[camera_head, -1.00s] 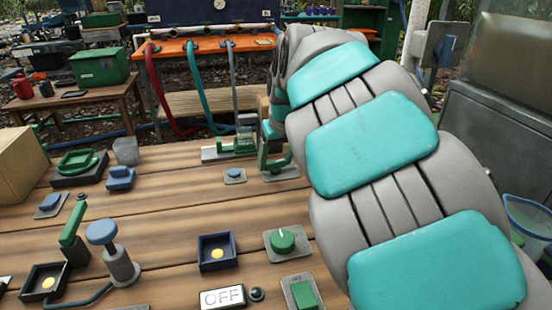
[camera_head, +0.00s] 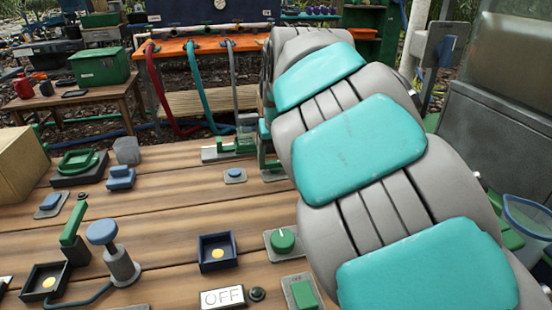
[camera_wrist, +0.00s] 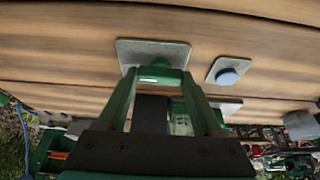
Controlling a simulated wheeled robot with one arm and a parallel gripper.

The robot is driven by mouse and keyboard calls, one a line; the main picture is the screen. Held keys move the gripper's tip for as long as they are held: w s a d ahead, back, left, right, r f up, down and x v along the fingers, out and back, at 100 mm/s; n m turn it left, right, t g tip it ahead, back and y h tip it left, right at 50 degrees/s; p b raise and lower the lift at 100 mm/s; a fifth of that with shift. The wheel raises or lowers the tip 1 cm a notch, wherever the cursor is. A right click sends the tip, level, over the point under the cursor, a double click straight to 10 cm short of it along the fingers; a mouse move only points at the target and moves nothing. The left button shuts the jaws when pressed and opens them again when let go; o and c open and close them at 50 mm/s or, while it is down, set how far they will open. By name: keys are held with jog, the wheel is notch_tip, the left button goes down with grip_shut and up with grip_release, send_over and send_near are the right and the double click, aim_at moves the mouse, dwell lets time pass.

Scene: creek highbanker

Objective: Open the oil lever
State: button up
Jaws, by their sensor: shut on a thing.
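A green lever fixture on a square grey plate (camera_wrist: 132,50) stands near the far edge of the wooden bench. I take it to be the oil lever, but no label is readable. Its plate also shows in the head view (camera_head: 275,174), where my arm hides much of the fixture. In the wrist view my gripper (camera_wrist: 160,76) has its two green fingers closed around the fixture over the plate. The exact contact is hard to make out. In the head view my gripper is mostly hidden behind my arm.
A blue button (camera_wrist: 228,74) on a small plate sits beside the lever, also in the head view (camera_head: 235,174). Several controls, including a green knob (camera_head: 283,240) and an OFF sign (camera_head: 222,297), fill the front bench.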

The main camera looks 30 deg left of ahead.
jog(key=o, duration=1.4)
jog(key=shift+c, duration=0.2)
jog(key=v, duration=0.8)
jog(key=shift+b, duration=0.35)
jog(key=shift+f, duration=0.1)
